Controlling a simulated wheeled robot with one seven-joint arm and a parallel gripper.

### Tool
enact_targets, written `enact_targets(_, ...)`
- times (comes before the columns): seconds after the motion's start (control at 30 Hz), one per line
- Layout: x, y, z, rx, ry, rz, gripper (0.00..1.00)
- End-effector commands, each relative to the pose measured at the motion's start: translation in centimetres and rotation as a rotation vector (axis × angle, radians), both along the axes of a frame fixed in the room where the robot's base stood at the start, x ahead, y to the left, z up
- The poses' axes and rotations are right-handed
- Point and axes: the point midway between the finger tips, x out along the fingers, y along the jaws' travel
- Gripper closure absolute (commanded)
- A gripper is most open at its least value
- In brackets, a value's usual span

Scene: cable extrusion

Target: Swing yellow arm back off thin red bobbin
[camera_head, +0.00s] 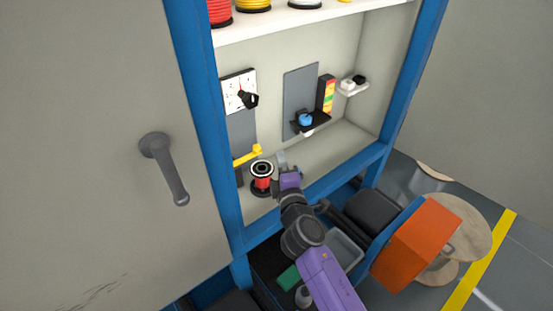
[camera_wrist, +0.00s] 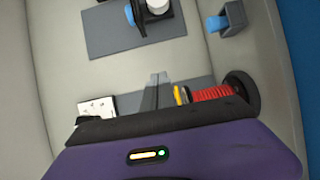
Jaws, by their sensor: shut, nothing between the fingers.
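The thin red bobbin (camera_head: 262,183), with dark flanges, stands upright on the cabinet's lower shelf. In the wrist view its red winding (camera_wrist: 212,94) lies sideways at the right. The yellow arm (camera_head: 246,157) slopes up to the right behind the bobbin's top. Its tip looks close above the bobbin's far edge; I cannot tell whether it overlaps it. A yellow piece also shows beside the bobbin in the wrist view (camera_wrist: 181,94). My gripper (camera_head: 281,159) is shut and empty, just right of the bobbin's top, apart from the yellow arm. Its grey fingers show in the wrist view (camera_wrist: 157,88).
A white dial panel (camera_head: 239,91) hangs on the back wall. A dark bracket with a blue part (camera_head: 305,119) sits to the right. Spools stand on the upper shelf (camera_head: 285,24). The blue cabinet frame (camera_head: 212,120) edges the opening. The lower shelf's right side is clear.

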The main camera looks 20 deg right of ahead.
Motion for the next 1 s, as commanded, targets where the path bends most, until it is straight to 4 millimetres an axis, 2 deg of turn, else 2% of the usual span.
enact_targets(0.5,-6.9,-3.3,0.3,0.001,0.001,0.000,1.00)
enact_targets(0.7,-7.8,-3.7,0.3,0.000,-0.001,0.002,1.00)
enact_targets(1.0,-7.8,-3.7,0.3,0.000,-0.001,0.001,1.00)
